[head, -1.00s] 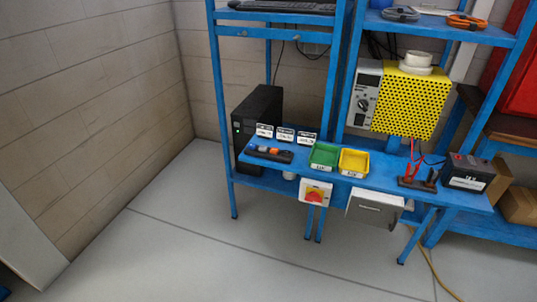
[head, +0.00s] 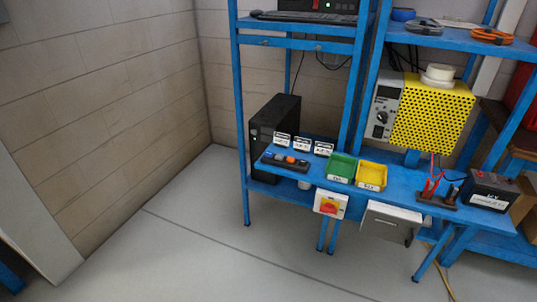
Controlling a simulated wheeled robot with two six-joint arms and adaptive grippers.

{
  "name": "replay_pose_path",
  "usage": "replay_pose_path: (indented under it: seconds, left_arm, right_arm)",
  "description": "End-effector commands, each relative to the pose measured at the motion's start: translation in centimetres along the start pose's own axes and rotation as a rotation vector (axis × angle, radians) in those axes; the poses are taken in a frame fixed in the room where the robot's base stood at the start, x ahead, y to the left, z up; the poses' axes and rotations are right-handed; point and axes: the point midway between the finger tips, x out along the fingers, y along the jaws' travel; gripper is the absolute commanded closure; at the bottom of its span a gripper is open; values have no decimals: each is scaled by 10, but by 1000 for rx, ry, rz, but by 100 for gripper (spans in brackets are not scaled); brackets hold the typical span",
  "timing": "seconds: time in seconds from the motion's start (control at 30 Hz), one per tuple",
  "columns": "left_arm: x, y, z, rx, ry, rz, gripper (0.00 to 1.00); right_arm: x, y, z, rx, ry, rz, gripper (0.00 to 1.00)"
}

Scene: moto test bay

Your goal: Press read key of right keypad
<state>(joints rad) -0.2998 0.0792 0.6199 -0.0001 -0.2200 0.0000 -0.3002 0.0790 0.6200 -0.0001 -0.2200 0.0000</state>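Three small black units with white faces stand in a row on the blue bench: a left one (head: 281,139), a middle one (head: 302,145) and a right one (head: 323,149). In front of them lies a dark strip (head: 285,161) with orange and blue parts. The units and the strip are too small for me to tell which is a keypad, and I cannot make out a read key. Neither of my grippers is in the head view.
The blue bench (head: 405,185) also holds a green bin (head: 341,168), a yellow bin (head: 371,176) and a black battery (head: 489,191). A red-and-yellow switch box (head: 330,204) and a grey drawer (head: 391,223) hang at its front. The floor (head: 200,255) before it is clear.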

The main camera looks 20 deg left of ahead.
Motion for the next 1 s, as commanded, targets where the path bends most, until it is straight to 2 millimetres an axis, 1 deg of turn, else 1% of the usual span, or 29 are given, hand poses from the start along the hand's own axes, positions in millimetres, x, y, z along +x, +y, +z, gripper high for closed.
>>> replay_pose_path:
  seconds: [0.03,0.2,0.23,1.0]
  left_arm:
    - [0,0,0,0,0,0,71]
    - [0,0,0,0,0,0,98]
    - [0,0,0,0,0,0,100]
    - [0,-1,0,0,0,-1,100]
  right_arm:
    - [0,0,0,0,0,0,60]
    - [0,0,0,0,0,0,60]
    - [0,0,0,0,0,0,60]
    - [0,1,0,-1,0,1,60]
